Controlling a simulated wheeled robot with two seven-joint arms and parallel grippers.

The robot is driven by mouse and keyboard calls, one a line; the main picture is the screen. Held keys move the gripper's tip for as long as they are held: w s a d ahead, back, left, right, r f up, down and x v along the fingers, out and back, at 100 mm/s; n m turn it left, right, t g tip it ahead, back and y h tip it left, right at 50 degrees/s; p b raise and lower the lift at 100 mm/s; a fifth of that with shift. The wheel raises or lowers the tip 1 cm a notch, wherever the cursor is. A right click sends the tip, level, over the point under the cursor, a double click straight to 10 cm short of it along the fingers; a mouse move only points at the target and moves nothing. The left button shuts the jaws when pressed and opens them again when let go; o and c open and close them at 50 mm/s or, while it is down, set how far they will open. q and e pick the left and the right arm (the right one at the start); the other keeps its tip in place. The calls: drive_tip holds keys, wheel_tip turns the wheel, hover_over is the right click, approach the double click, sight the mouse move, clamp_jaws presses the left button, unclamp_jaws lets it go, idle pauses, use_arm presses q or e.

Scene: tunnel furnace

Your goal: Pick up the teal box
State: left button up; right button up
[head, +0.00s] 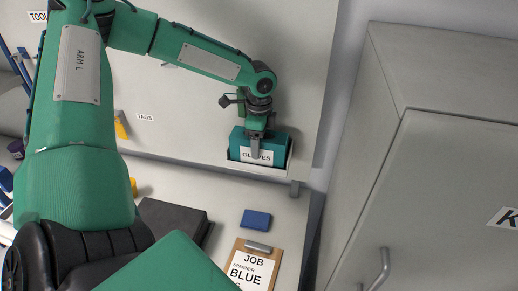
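The teal box (278,146) sits in a pale holder (262,169) on the wall panel. A white label reading GLOVES covers part of its front. My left gripper (256,146) reaches down onto the box from above. One grey finger lies across the front of the box, over the label. The other finger is hidden, so I cannot tell whether the gripper is closed on the box or still around it. My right gripper is not in view.
Below the panel, a bench holds a dark flat case (172,219), a small blue box (256,219) and a clipboard (256,264). A large grey cabinet (430,190) with a handle stands to the right. A yellow item (121,128) is on the panel at left.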

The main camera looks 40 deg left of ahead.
use_arm(q)
drive_tip(key=c, duration=0.6)
